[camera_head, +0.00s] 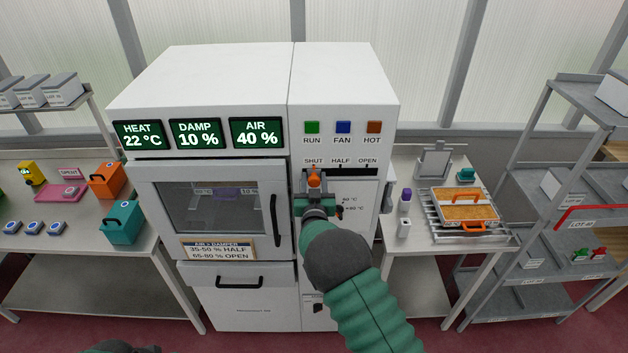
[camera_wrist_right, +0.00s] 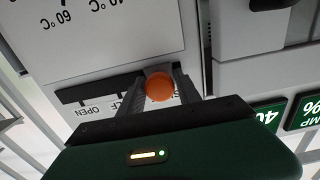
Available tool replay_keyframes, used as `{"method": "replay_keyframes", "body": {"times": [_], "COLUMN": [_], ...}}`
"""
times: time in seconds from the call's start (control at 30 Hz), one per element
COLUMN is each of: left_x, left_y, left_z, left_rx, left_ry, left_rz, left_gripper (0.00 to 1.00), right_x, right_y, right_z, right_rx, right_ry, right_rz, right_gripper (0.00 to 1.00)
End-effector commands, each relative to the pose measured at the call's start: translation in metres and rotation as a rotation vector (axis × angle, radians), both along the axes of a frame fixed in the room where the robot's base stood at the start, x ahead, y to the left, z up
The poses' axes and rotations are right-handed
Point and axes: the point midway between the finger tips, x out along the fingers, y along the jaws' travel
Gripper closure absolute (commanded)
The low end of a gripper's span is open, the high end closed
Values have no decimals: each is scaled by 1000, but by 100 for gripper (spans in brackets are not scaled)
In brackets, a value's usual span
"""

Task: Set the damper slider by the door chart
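The damper slider's orange knob (camera_head: 314,182) stands at the SHUT end of its dark slot (camera_head: 352,172), below the labels SHUT, HALF and OPEN. My right gripper (camera_head: 314,187) has one finger on each side of the knob. The AIR display (camera_head: 256,132) reads 40 %.
The HEAT display (camera_head: 141,135) reads 22 °C and the DAMP display (camera_head: 195,133) 10 %. The oven door (camera_head: 165,220) is closed. Green, blue and orange buttons (camera_head: 343,127) sit above the slot. Side tables hold boxes and a rack with an orange-handled tray (camera_head: 466,207).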

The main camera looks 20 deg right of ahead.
Motion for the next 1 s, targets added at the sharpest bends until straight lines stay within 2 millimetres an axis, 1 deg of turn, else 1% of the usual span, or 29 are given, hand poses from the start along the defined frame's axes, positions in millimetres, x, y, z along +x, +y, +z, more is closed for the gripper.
{"method": "replay_keyframes", "body": {"times": [0.03,0.2,0.47,0.57,0.67,0.8,0.9,1.0], "left_x": [0,0,0,0,0,0,0,0], "left_y": [0,0,0,0,0,0,0,0], "left_z": [0,0,0,-3,-14,-31,-38,-40], "left_rx": [0,0,0,0,0,0,0,0], "left_ry": [0,0,0,0,0,0,0,0], "left_rz": [0,0,0,0,0,0,0,0], "left_gripper": [64,64,64,64,64,64,64,64], "right_x": [0,-1,-1,-2,-6,-15,-20,-23], "right_y": [0,0,0,-4,-21,-52,-69,-77], "right_z": [0,0,1,-1,-3,-5,-3,0], "right_rx": [0,0,0,0,-1,-1,-1,-1], "right_ry": [1,0,0,0,-2,-2,-3,-3], "right_rz": [-1,-1,-1,-3,-5,-6,-4,-3], "right_gripper": [79,100,100,100,100,100,100,100]}}
